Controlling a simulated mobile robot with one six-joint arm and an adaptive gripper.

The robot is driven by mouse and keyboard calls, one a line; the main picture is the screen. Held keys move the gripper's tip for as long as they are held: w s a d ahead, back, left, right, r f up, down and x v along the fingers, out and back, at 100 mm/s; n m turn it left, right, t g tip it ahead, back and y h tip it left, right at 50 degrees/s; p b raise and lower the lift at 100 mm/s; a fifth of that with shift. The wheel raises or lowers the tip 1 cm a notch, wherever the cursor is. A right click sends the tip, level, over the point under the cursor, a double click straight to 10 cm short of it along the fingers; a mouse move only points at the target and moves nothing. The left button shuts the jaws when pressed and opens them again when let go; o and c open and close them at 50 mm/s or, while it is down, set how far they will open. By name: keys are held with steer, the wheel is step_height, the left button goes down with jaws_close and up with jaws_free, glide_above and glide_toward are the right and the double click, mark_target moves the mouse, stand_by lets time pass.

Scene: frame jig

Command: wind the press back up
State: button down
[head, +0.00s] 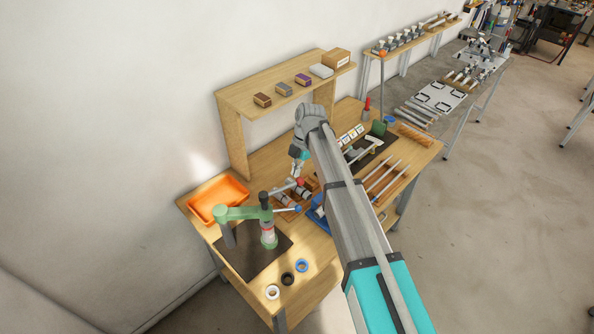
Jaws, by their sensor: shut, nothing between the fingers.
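The press (268,229) is green with a pale ram column and a black top, and stands on a dark mat (240,262) at the near left of the workbench. A lever with a blue end (297,208) sticks out from its head to the right. My gripper (295,177) points down behind and to the right of the press, apart from its lever. It is small here; it looks shut and empty. My arm hides part of the bench to the right.
An orange tray (217,203) lies behind the press. Tape rolls (273,292) lie in front of it. Tools in a wooden holder (290,194) sit close to my gripper. A raised shelf (236,140) with small boxes stands along the wall.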

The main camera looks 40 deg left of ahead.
steer(key=c, duration=1.3)
jaws_free()
steer(key=shift+c, duration=0.2)
steer(key=shift+o, duration=1.1)
steer(key=shift+f, duration=0.1)
steer(key=o, duration=0.4)
steer(key=shift+s+d+f+m+t+b, duration=0.2)
steer(key=shift+f+m+t+b, duration=0.1)
steer(key=shift+f+b, duration=0.25)
steer(key=shift+o, duration=0.4)
step_height(320, 180, down, 6)
steer(key=s+d+m+t+h+b, duration=0.1)
steer(key=m+t+b, duration=0.2)
steer(key=b, duration=0.2)
steer(key=shift+s+d+r+t, duration=0.15)
steer(key=shift+s+d+t, duration=0.1)
steer(key=shift+t, duration=0.15)
steer(key=s+f+m+t+y+b, duration=0.1)
steer(key=s+m+t+y+b, duration=0.5)
steer(key=s+t+b, duration=0.5)
steer(key=m+t+b, duration=0.1)
steer(key=t+b, duration=0.3)
steer(key=b, duration=0.3)
steer(key=shift+a+f, duration=0.25)
steer(key=shift+a, duration=0.1)
